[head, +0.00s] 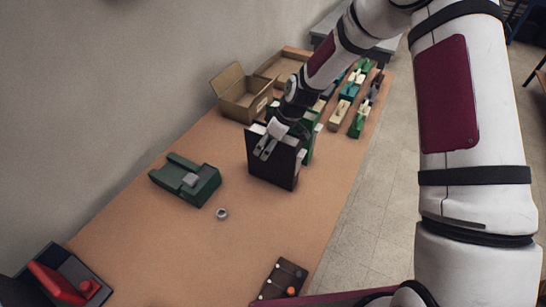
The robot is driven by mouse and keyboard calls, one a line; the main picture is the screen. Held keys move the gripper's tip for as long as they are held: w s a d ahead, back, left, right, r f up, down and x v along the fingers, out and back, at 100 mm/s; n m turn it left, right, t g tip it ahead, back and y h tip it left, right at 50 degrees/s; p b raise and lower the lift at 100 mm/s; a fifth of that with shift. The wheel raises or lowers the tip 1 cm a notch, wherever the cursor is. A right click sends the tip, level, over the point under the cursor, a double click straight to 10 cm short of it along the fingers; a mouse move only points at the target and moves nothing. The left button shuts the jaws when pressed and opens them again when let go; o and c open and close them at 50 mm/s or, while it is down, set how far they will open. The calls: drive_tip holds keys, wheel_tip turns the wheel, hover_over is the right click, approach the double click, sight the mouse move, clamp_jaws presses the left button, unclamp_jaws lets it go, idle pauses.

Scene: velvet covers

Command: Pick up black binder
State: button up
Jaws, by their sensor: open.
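A black binder (268,168) stands upright near the middle of the table in the head view, in front of some green items. My gripper (268,147) is at the upper part of the binder, with its fingers seen over the binder's dark face. The gripper is open. Whether the fingers touch the binder or reach around its edge cannot be told from this view. My wrist hides part of what is behind the binder's top.
Behind the binder are a green upright item (309,146) and an open cardboard box (244,97). Several small green and tan objects line the back right. A green device (185,182), a small ring (222,214), a dark board (283,280) and a red-and-black item (58,282) lie around. The table's front middle is clear.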

drive_tip(key=shift+c, duration=0.3)
clamp_jaws()
idle(0.3)
